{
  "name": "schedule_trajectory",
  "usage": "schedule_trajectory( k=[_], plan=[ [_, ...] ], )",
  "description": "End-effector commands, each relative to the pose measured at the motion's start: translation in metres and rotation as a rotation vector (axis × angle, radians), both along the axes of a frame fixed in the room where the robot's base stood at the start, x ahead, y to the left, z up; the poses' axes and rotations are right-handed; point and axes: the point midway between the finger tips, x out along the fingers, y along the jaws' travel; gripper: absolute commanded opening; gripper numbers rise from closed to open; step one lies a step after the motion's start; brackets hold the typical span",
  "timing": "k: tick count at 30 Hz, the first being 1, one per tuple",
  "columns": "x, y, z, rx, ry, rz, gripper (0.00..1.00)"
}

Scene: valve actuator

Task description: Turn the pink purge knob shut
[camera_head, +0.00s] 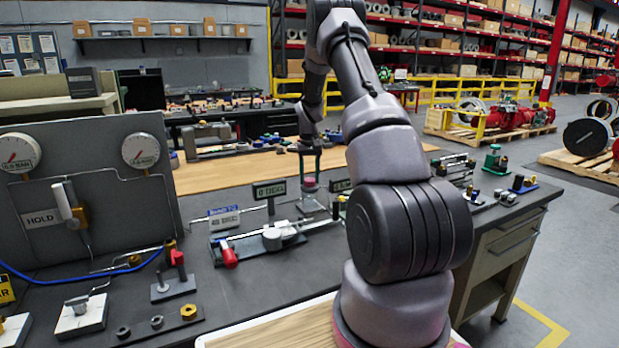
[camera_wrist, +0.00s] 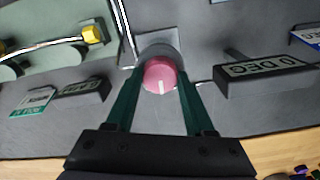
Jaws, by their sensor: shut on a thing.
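The pink purge knob (camera_wrist: 160,75) sits between my gripper's two green fingers in the wrist view, with a white mark on its face pointing toward the gripper's palm. My gripper (camera_wrist: 158,82) is shut on the knob, one finger on each side. In the head view, my gripper (camera_head: 310,182) reaches straight down onto the knob (camera_head: 309,185), of which a small pink part shows between the fingers. A display reading "0 DEG" (camera_wrist: 262,76) stands to the right of the knob in the wrist view.
On the grey bench, a red-handled lever (camera_head: 229,256) lies left of the knob. A panel with two gauges (camera_head: 95,185) and a "HOLD" label stands at the left. Another small display (camera_head: 340,186) stands close to the gripper's right. Bare bench top (camera_head: 240,300) shows in front.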

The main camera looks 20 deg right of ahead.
Motion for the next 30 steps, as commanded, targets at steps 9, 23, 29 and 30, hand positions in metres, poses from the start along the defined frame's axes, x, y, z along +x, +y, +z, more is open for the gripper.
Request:
schedule_trajectory(
  k=[9, 23, 29, 30],
  plan=[
    [0.001, 0.000, 0.001, 0.000, -0.002, 0.013, 0.00],
    [0.000, 0.000, 0.000, 0.000, -0.001, 0.012, 0.83],
    [0.001, 0.000, 0.008, 0.000, -0.002, 0.012, 0.83],
    [0.001, 0.000, 0.013, -0.002, -0.004, 0.012, 0.83]
  ],
)
